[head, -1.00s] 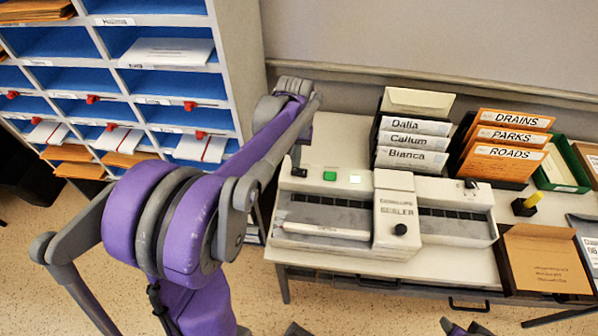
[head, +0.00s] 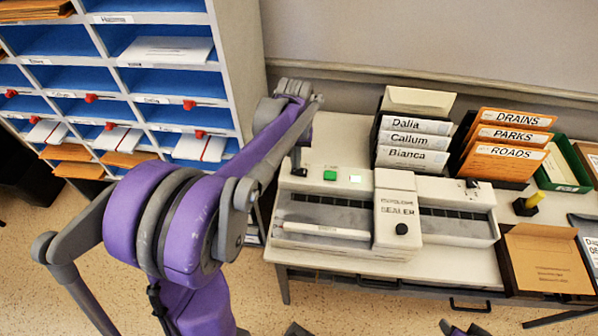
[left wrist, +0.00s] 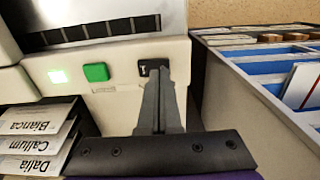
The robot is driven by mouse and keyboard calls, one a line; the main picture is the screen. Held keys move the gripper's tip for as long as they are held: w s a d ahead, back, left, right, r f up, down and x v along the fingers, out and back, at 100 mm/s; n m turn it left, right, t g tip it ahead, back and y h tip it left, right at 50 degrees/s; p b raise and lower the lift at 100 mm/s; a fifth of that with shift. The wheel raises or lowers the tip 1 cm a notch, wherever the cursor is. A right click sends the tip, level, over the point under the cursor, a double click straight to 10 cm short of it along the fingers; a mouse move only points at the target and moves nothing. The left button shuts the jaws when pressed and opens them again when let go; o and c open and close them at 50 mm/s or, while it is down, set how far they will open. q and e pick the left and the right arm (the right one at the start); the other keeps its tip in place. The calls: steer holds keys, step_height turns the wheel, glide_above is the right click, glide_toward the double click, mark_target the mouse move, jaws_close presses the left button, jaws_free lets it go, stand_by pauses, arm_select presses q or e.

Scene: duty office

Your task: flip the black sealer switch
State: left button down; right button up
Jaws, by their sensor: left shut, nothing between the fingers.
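The envelope sealer (head: 396,209) is a pale machine on the table. Its black switch (left wrist: 150,66) sits in the panel beside a green button (left wrist: 96,72) and a lit pale-green lamp (left wrist: 58,76) in the left wrist view. My left gripper (left wrist: 158,72) is shut and empty, its fingertips at the switch and covering part of it. I cannot tell whether they touch it. My right gripper is not clearly seen.
Labelled envelope holders (head: 412,140) and orange folders (head: 505,150) stand behind the sealer. A brown box (head: 548,262) lies at the right. A white bar (head: 326,231) lies along the sealer's front.

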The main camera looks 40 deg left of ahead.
arm_select(q)
steer(key=shift+f+b, duration=0.4)
steer(key=shift+f, duration=0.3)
arm_select(e)
steer(key=shift+s+f, duration=0.2)
steer(key=shift+f, duration=0.35)
arm_select(q)
steer(key=shift+r+p, duration=1.9)
steer(key=shift+r, duration=1.65)
arm_select(e)
steer(key=r, duration=0.1)
steer(key=w+r, duration=0.1)
steer(key=r, duration=0.1)
steer(key=w+r, duration=0.1)
steer(key=r, duration=0.1)
steer(key=shift+s, duration=0.15)
